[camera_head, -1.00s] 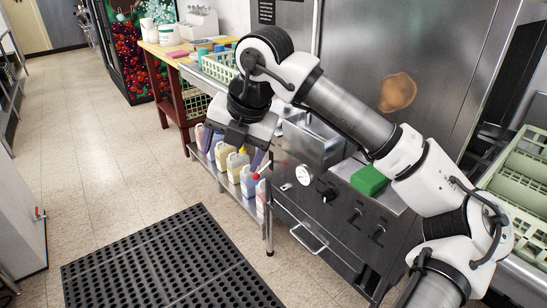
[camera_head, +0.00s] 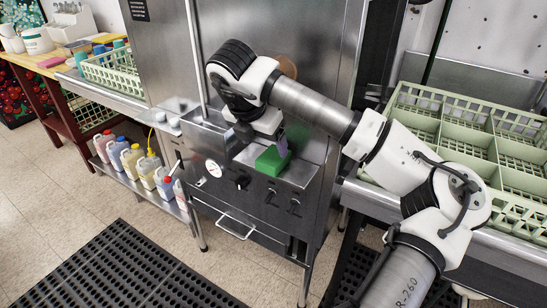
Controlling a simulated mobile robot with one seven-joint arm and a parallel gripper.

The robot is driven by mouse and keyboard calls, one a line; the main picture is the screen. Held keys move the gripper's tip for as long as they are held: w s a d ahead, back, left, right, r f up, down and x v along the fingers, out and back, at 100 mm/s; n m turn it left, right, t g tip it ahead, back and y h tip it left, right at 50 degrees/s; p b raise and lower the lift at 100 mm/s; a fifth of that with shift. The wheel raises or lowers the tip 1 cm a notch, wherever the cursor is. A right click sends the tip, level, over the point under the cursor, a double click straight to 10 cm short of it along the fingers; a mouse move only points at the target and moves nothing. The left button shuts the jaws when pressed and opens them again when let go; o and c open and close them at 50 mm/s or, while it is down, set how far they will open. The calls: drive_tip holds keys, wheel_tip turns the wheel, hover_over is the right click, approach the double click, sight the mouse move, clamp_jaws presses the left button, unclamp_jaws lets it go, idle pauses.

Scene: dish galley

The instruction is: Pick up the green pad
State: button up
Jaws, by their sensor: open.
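The green pad (camera_head: 270,162) is a bright green block on the small steel ledge (camera_head: 297,172) at the front of the dish machine. My gripper (camera_head: 264,138) points down from the arm's end, right by the pad's upper edge. One purplish finger shows at the pad's upper right; the other is largely hidden by the wrist and gripper body. The jaws are open. Whether a finger touches the pad cannot be told from this view.
The steel machine front (camera_head: 275,215) has a gauge, knobs and a handle below the ledge. A green rack (camera_head: 455,135) stands on the right counter. Several bottles (camera_head: 132,162) line a low shelf at left. A black mat (camera_head: 125,270) covers the floor in front.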

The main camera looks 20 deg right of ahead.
sight(271, 157)
drive_tip(key=x, duration=0.1)
drive_tip(key=p+x, duration=0.2)
drive_tip(key=x, duration=0.1)
drive_tip(key=shift+s+d, duration=0.3)
drive_tip(key=shift+d, duration=0.05)
drive_tip(key=shift+w+d+f, duration=0.1)
drive_tip(key=shift+w+f, duration=0.05)
drive_tip(key=shift+f, duration=0.4)
drive_tip(key=c, duration=1.1)
drive_tip(key=shift+o, duration=0.2)
drive_tip(key=shift+r, duration=0.1)
drive_tip(key=shift+r+b, duration=0.1)
drive_tip(key=shift+b, duration=0.35)
wheel_tip(271, 157, up, 7)
drive_tip(key=shift+f+b, duration=0.1)
drive_tip(key=shift+b, duration=1)
drive_tip(key=s+a+b, duration=0.5)
drive_tip(key=s+a, duration=0.7)
drive_tip(key=a, duration=0.3)
drive_tip(key=shift+a, duration=0.4)
drive_tip(key=shift+s+f, duration=0.1)
drive_tip(key=shift+s, duration=0.05)
